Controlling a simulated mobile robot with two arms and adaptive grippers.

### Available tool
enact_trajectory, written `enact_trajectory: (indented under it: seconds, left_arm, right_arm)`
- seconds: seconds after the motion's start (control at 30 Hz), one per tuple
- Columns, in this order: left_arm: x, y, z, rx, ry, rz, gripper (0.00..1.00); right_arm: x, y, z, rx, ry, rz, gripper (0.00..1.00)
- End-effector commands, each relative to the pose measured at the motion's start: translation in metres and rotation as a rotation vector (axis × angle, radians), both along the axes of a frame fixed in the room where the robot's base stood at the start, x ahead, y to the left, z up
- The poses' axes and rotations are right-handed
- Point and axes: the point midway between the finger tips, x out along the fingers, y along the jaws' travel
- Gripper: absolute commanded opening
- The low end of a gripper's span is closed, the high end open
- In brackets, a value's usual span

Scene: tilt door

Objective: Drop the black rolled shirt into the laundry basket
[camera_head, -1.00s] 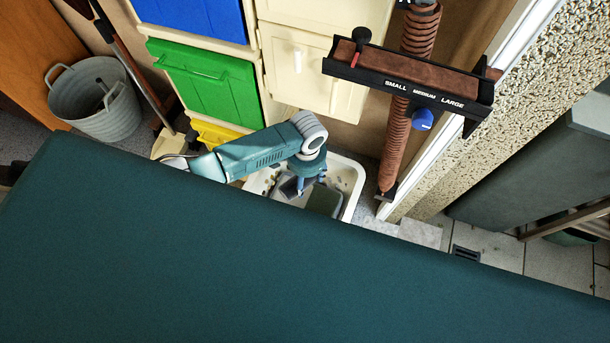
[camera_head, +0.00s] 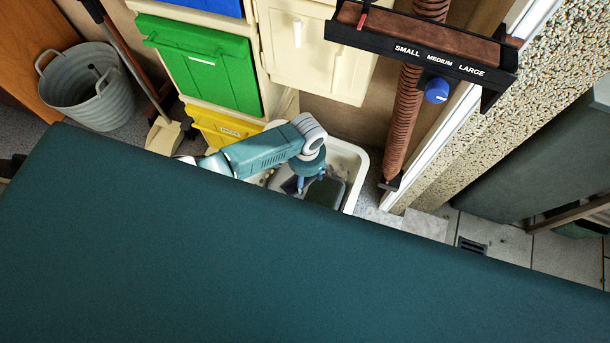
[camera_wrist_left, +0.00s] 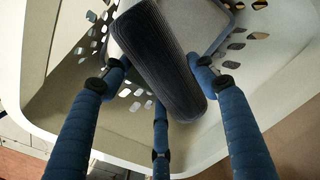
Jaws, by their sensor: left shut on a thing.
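My left gripper (camera_head: 303,184) reaches down over the white laundry basket (camera_head: 362,165), beyond the edge of my dark green body. In the left wrist view, its blue fingers (camera_wrist_left: 160,78) are shut on the black rolled shirt (camera_wrist_left: 165,55), a dark ribbed roll lying lengthwise between them. The white basket wall with holes (camera_wrist_left: 280,50) surrounds the roll in that view. A grey item (camera_wrist_left: 195,25) lies behind the roll inside the basket. I cannot tell whether the roll touches it. My right gripper is not in view.
A cream cabinet with a green bin (camera_head: 205,65) and a yellow bin (camera_head: 215,125) stands behind the basket. A brown corrugated post (camera_head: 405,125) with a black size gauge (camera_head: 425,50) stands close to its right. A grey bucket (camera_head: 95,90) stands at left.

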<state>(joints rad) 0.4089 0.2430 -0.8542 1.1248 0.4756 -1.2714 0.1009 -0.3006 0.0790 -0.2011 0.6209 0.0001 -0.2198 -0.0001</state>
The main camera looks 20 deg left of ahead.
Motion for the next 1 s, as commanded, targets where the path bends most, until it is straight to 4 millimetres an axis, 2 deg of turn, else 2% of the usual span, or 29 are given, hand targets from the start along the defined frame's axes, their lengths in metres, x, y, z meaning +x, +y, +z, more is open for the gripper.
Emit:
enact_trajectory:
  seconds: [0.47,0.5,0.57,0.87,1.0]
  left_arm:
    - [0.0,0.0,0.0,0.0,0.0,0.0,0.3]
    - [0.0,0.0,0.0,0.0,0.0,0.0,0.66]
    - [0.0,0.0,0.0,0.0,0.0,0.0,0.78]
    - [0.0,0.0,0.0,0.001,0.001,0.0,0.8]
    - [0.0,0.001,0.009,-0.001,-0.001,0.0,0.8]
  right_arm:
    - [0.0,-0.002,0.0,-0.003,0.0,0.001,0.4]
    - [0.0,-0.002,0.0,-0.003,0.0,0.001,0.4]
    - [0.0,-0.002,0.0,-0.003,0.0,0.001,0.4]
    - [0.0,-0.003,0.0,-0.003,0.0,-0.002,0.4]
    - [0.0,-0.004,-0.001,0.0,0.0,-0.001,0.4]
